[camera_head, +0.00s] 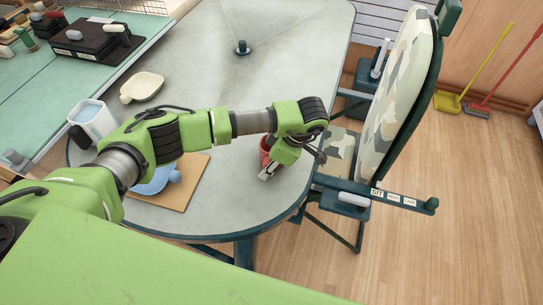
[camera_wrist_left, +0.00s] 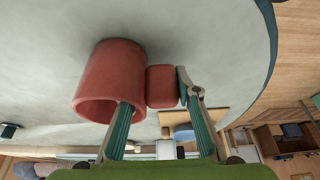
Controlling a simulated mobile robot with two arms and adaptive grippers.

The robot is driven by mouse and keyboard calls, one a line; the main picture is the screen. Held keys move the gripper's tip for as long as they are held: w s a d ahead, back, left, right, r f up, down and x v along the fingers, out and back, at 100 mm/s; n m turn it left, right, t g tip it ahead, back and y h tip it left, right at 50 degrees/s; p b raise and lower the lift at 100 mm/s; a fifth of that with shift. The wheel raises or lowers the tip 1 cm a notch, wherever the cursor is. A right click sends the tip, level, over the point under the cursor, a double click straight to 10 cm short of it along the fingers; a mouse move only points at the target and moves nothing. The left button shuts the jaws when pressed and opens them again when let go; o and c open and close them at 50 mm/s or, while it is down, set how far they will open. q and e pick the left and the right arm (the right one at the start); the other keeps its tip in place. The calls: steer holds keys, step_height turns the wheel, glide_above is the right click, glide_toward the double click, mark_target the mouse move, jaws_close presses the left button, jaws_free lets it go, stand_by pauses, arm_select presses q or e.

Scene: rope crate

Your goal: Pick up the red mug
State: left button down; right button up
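The red mug (camera_head: 265,149) is on the grey table near its right edge, mostly hidden by my left gripper (camera_head: 273,172) in the head view. In the left wrist view the mug (camera_wrist_left: 112,72) is at left, its open mouth toward the camera and its handle toward the right. My left gripper (camera_wrist_left: 156,97) is there with its fingers apart. The left finger overlaps the mug's mouth and its tip is hidden. The right finger is just right of the handle, touching or very close. The handle lies between the fingers. My right gripper is not in view.
A tan board (camera_head: 187,190) with a blue dish (camera_head: 152,183) lies left of the mug. A white container (camera_head: 90,120) and a cream dish (camera_head: 142,86) stand farther left. A camouflage-patterned chair (camera_head: 398,95) is close at the table's right edge. The table's back middle is mostly clear.

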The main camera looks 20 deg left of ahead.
arm_select(q)
steer(key=shift+r, duration=0.15)
steer(key=shift+r, duration=0.2)
step_height(320, 180, up, 2)
steer(key=shift+r, duration=0.1)
steer(key=s+d+r+b, duration=0.1)
steer(key=s+d+r, duration=0.6)
steer(key=s+r, duration=0.3)
steer(key=shift+s+b, duration=0.35)
steer(key=shift+s, duration=0.7)
steer(key=shift+d+r, duration=0.1)
